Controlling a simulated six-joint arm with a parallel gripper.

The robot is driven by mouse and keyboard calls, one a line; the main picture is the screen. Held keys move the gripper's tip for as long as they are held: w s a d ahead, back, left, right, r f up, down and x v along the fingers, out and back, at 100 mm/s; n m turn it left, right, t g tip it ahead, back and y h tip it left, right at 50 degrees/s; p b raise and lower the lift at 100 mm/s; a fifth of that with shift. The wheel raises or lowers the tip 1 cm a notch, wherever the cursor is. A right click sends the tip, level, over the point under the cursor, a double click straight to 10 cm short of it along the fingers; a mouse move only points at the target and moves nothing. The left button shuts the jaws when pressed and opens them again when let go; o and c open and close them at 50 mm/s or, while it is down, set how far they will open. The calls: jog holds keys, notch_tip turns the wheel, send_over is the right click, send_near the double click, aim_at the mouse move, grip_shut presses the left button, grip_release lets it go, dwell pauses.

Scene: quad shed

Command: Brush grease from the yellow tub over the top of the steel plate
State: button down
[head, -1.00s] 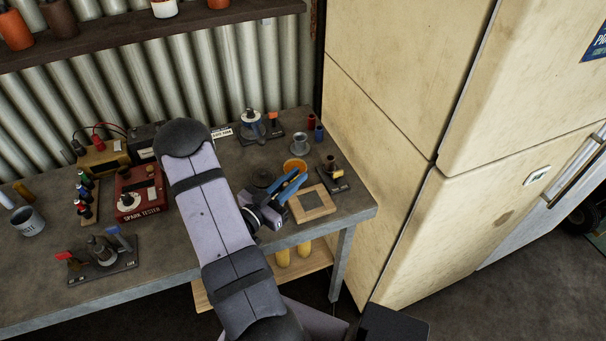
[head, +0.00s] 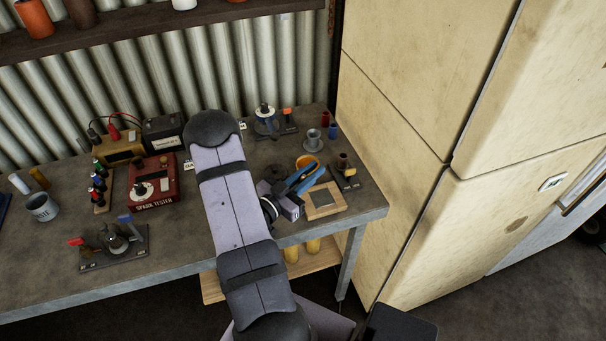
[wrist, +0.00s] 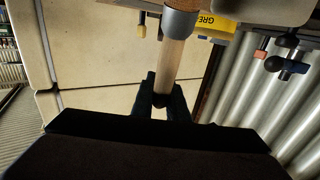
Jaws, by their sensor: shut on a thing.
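The yellow tub (head: 303,158) stands near the right end of the bench, partly behind my gripper; its label reading "GRE" shows in the wrist view (wrist: 212,23). The steel plate (head: 322,199) lies in a pale wooden frame in front of the tub. My gripper (head: 303,180), with blue fingers in the head view, is over the bench between tub and plate. In the wrist view my gripper (wrist: 162,97) is shut on the pale wooden handle of a brush (wrist: 171,62). Its grey ferrule (wrist: 181,22) is beside the tub's label in the picture; the bristle tip is cut off.
A small stand with a brass-coloured part (head: 346,170) is right of the tub. A grey spool (head: 313,140) and small red and blue cylinders stand behind. A red spark tester (head: 153,183) is left of my arm. A cream fridge (head: 400,130) stands beyond the bench's right end.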

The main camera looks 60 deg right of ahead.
jog(key=shift+s+d+f, duration=0.1)
jog(key=shift+s+d, duration=0.9)
jog(key=shift+s, duration=0.15)
notch_tip(320, 180, up, 11)
jog(key=p, duration=0.5)
jog(key=shift+f, duration=0.15)
jog(key=shift+w, duration=0.1)
